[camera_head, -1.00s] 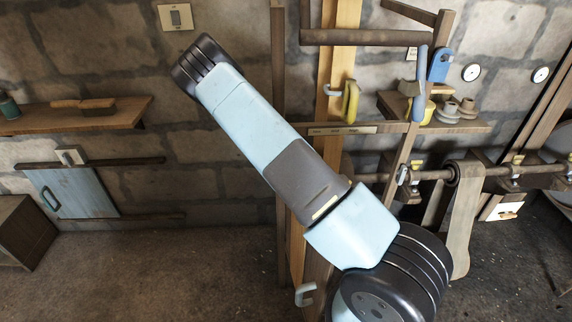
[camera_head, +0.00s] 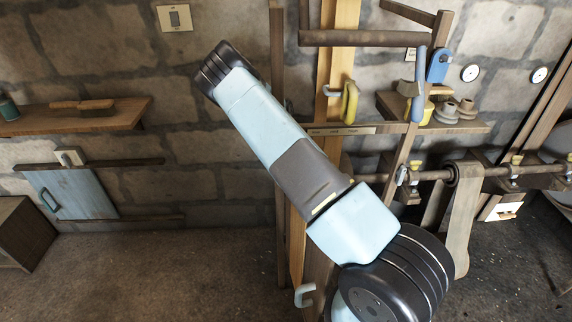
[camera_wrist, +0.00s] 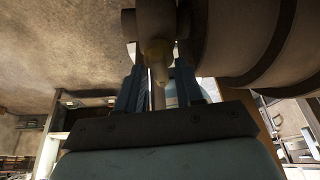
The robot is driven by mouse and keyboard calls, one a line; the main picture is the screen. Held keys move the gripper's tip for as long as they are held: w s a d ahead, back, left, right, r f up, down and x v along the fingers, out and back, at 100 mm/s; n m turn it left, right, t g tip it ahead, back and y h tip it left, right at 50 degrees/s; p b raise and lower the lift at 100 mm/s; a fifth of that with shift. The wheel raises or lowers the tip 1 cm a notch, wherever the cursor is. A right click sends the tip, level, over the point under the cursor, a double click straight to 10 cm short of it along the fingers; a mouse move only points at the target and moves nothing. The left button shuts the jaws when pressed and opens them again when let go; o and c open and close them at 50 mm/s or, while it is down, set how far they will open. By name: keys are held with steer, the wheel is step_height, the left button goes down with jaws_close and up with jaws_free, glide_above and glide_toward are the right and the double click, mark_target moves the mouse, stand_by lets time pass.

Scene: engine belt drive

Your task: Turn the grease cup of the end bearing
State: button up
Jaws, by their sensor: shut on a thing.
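In the wrist view my gripper (camera_wrist: 158,82) is shut on a pale yellowish grease cup (camera_wrist: 157,58), which sits between its two blue-grey fingers. The cup's wide end meets a dark brown bearing housing (camera_wrist: 155,18) at the top of the picture. The tapered end points back toward my palm. In the head view my gripper and this cup are not visible, and my own arm covers the middle of the picture. Other yellow grease cups show on the shaft bearings, one at the right (camera_head: 516,159).
A large rounded brown drum (camera_wrist: 250,40) lies close to the right of my gripper in the wrist view. In the head view a shaft (camera_head: 430,175) carries a flat belt (camera_head: 461,220) right of my arm. A wooden shelf (camera_head: 110,117) is on the left wall.

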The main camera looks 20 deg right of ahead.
steer(key=shift+m+y, duration=0.5)
steer(key=shift+m, duration=1.1)
steer(key=o, duration=0.7)
steer(key=shift+r, duration=0.1)
steer(key=v, duration=0.7)
steer(key=shift+w+d+r, duration=0.1)
steer(key=shift+d, duration=0.1)
steer(key=shift+c, duration=0.4)
